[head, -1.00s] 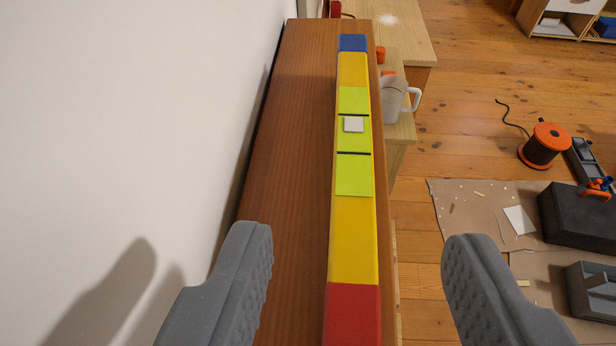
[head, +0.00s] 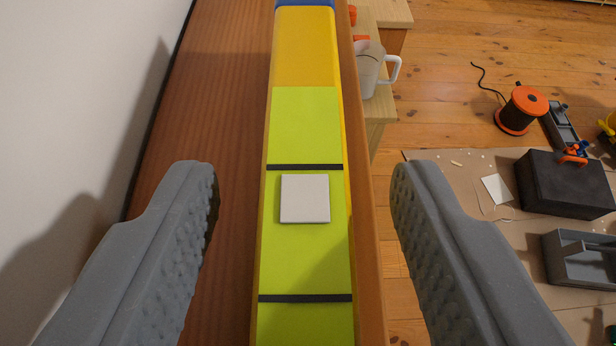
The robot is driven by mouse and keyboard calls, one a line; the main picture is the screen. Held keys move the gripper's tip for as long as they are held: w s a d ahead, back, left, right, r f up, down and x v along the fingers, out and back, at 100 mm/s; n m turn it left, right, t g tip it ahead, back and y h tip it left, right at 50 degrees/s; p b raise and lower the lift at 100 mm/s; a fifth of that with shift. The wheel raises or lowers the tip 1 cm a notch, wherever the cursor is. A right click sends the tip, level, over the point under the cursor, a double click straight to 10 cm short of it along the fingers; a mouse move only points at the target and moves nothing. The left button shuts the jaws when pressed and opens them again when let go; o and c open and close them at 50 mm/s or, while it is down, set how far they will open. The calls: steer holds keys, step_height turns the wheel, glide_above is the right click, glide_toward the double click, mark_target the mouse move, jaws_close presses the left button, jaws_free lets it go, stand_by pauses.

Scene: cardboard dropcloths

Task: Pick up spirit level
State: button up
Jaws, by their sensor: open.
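The spirit level (head: 307,130) is a long yellow bar with a blue end at the far side. Its top has lime-green panels crossed by two black lines, with a pale square between them. It lies lengthwise on a brown wooden shelf top (head: 215,110), close to its right edge. My gripper (head: 304,175) is open, with one grey finger on each side of the level and a gap to each. The near end of the level is out of view.
A pale wall (head: 70,90) stands left of the shelf top. A mug (head: 372,72) sits on a lower wooden surface to the right. On the floor are an orange cable reel (head: 522,110), a black box (head: 565,183) and a grey tray (head: 585,258) on cardboard.

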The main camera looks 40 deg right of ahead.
steer(key=shift+w+d+f, duration=0.2)
steer(key=shift+w+d, duration=0.05)
steer(key=shift+w, duration=0.1)
jaws_close()
steer(key=shift+r, duration=0.1)
